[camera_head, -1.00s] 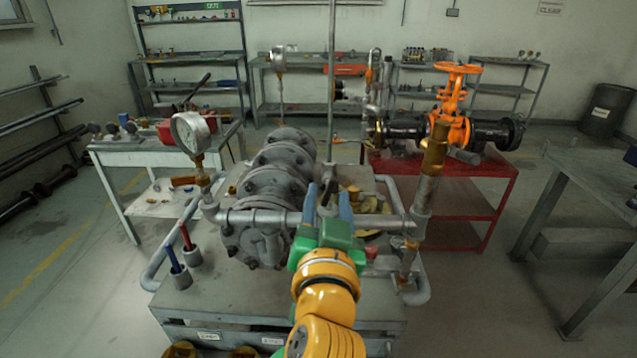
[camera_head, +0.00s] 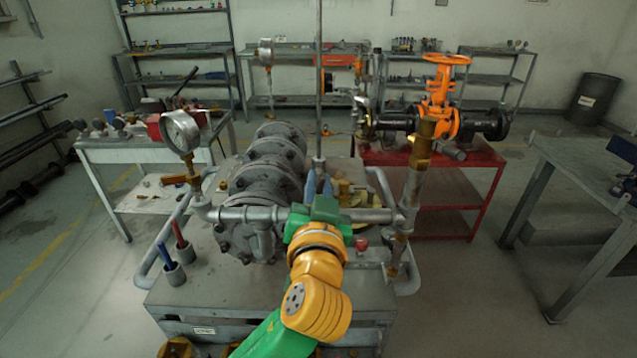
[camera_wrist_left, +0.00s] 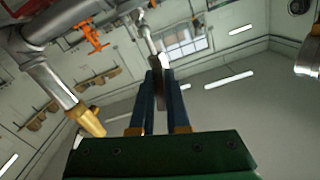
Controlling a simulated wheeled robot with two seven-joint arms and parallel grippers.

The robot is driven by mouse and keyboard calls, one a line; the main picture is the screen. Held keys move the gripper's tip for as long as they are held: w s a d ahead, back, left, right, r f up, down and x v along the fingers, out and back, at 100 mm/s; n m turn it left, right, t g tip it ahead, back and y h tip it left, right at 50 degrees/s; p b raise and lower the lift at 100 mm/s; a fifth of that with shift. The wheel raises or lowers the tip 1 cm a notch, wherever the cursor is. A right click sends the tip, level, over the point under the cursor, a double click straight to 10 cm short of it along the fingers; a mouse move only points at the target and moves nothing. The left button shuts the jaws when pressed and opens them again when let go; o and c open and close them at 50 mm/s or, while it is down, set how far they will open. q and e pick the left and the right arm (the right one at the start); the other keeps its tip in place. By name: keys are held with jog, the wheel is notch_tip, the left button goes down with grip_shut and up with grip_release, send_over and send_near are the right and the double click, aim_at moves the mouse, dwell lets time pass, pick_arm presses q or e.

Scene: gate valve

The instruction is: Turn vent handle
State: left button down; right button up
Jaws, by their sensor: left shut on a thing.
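My left gripper (camera_head: 318,186), with blue fingers and a green body, is at the horizontal grey pipe (camera_head: 262,214) in the head view. In the left wrist view its two blue fingers (camera_wrist_left: 163,88) are shut on a narrow grey piece (camera_wrist_left: 159,88), which appears to be the vent handle. The green body hides most of the handle and its joint with the pipe in the head view. How far the handle is turned cannot be told. My right gripper is in neither view.
A pressure gauge (camera_head: 181,133) stands at the pipe's left end. An upright brass-topped pipe (camera_head: 413,180) is at its right. Grey flanged valve bodies (camera_head: 262,187) lie just left of the gripper. An orange valve (camera_head: 440,100) sits on a red table (camera_head: 450,159) behind.

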pick_arm(q)
jog(key=m+p, duration=0.1)
jog(key=m, duration=0.1)
jog(key=m+p, duration=0.1)
jog(key=p, duration=0.1)
jog(key=shift+r+m, duration=0.2)
jog(key=shift+m, duration=0.2)
jog(key=m+p, duration=0.3)
jog(key=m, duration=0.1)
jog(key=m+p, duration=0.4)
jog(key=m, duration=0.1)
jog(key=shift+f+m+p, duration=0.1)
jog(key=shift+m+p, duration=1.2)
jog(key=shift+m, duration=0.6)
jog(key=c, duration=0.8)
grip_release()
jog(key=shift+c, duration=0.2)
jog(key=shift+w+a+f, duration=0.1)
